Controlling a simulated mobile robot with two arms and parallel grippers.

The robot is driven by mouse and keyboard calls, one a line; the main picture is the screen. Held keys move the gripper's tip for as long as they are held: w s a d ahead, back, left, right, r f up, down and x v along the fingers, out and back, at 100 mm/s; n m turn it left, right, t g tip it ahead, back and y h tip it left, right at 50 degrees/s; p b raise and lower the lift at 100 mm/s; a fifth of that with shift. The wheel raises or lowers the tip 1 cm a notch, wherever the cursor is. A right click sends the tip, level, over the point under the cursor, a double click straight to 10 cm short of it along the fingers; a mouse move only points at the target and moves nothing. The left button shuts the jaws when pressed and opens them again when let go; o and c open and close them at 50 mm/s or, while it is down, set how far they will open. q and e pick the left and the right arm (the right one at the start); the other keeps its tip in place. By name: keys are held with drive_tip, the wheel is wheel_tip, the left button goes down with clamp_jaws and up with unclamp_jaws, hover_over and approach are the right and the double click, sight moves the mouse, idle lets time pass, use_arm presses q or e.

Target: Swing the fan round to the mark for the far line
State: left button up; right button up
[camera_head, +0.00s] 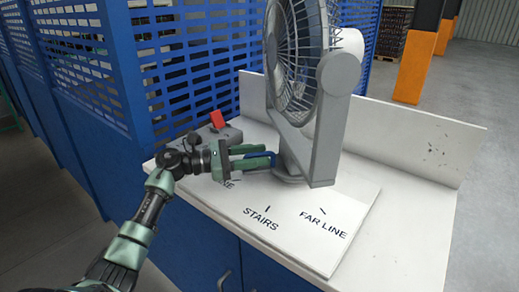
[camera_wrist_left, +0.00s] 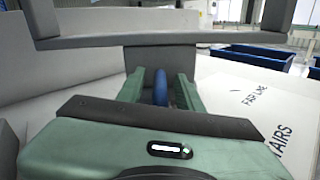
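The grey fan (camera_head: 296,60) stands on a white board (camera_head: 330,258) in a forked stand (camera_head: 325,135) with a round foot. Its grille faces left. A blue handle (camera_head: 268,156) sticks out low on the stand's left side. The FAR LINE mark (camera_head: 322,211) is at the board's right, the STAIRS mark (camera_head: 267,209) in the middle. A third label is partly hidden below my left gripper (camera_head: 272,157). That gripper's green fingers lie either side of the blue handle, which also shows in the left wrist view (camera_wrist_left: 160,88); a gap shows between them. My right gripper is not in view.
A grey box (camera_head: 206,136) with a red part (camera_head: 218,119) stands behind my left gripper. A low white ledge (camera_head: 405,142) runs along the table's back. Blue perforated panels (camera_head: 115,75) stand at the left. The board's front right is clear.

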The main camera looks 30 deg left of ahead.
use_arm(q)
drive_tip(key=shift+w+d, duration=0.2)
clamp_jaws()
idle(1.4)
